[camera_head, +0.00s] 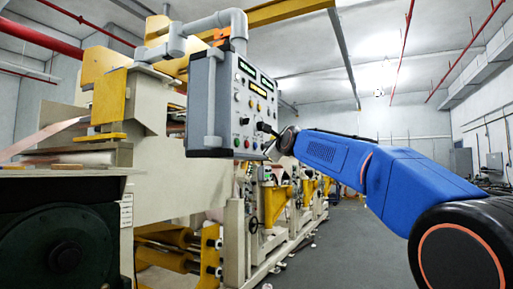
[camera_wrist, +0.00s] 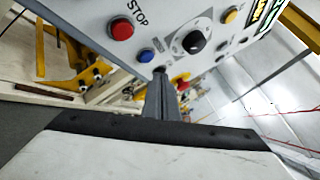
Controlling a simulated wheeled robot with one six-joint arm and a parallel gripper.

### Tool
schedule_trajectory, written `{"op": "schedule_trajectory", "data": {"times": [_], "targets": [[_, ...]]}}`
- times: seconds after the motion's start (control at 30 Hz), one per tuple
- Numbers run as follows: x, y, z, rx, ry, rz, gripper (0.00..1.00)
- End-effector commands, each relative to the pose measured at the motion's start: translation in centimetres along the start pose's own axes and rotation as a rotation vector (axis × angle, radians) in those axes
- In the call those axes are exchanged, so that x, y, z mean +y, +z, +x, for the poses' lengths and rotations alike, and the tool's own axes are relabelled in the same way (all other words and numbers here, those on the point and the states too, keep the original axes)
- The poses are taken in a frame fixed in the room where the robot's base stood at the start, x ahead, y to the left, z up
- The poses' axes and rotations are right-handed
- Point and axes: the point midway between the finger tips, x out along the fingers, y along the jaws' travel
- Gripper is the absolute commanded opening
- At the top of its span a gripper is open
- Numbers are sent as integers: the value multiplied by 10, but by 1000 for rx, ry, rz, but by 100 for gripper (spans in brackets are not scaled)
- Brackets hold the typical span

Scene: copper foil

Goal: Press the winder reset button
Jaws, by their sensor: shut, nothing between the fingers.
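A grey control box (camera_head: 203,100) hangs from a pipe arm, its button face turned right. In the wrist view the panel (camera_wrist: 166,14) shows a red button (camera_wrist: 122,29) marked STOP, a blue button (camera_wrist: 146,56), a black knob (camera_wrist: 193,42) and a yellow button (camera_wrist: 230,16). No reset label is readable, so I cannot tell which is the winder reset button. My gripper (camera_wrist: 160,74) is shut and empty, its tips just below the blue button in the picture; contact cannot be told. In the head view my gripper (camera_head: 264,128) is small beside the panel's lower right.
A large cream and yellow foil machine (camera_head: 155,110) fills the left and runs back behind the box. Grey floor (camera_head: 340,250) is open to its right. Lit displays (camera_head: 257,89) sit high on the panel.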

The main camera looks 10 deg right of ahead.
Motion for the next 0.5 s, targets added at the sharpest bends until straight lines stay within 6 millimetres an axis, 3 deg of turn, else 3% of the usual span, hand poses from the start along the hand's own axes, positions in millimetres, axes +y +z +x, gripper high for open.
{"op": "schedule_trajectory", "data": {"times": [0.5], "targets": [[-18,-18,-25,0,0,0,0]]}}
